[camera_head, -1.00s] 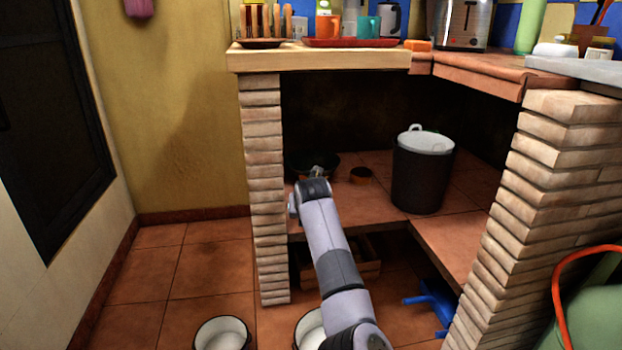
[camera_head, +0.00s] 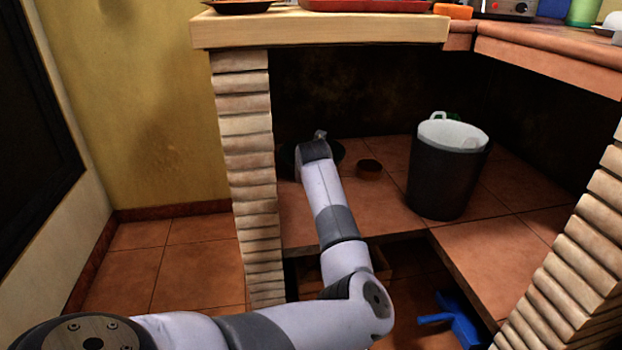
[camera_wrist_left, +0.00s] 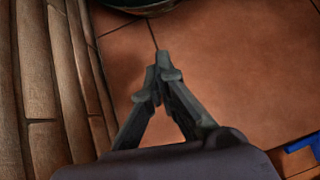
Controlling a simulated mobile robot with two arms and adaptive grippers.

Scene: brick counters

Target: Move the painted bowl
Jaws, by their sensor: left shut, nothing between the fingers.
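A small brown round bowl (camera_head: 369,169) sits on the tiled shelf under the counter, right of my left arm. A wider dark round dish (camera_head: 334,151) lies farther left on the shelf, partly hidden by my arm. I cannot tell which of these is the painted bowl. My left gripper (camera_wrist_left: 163,65) is shut and empty over the tiles in the wrist view. The dark curved edge of a round dish (camera_wrist_left: 142,7) shows at the top of that view, ahead of and apart from the fingertips. In the head view my wrist mostly hides the gripper. My right gripper is not in view.
A black bucket (camera_head: 446,184) with a white inside stands on the shelf to the right. A brick pillar (camera_head: 246,190) stands close on the left. The counter (camera_head: 320,29) overhangs the shelf. A blue object (camera_head: 456,322) lies low at the right. Bare tiles surround the brown bowl.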

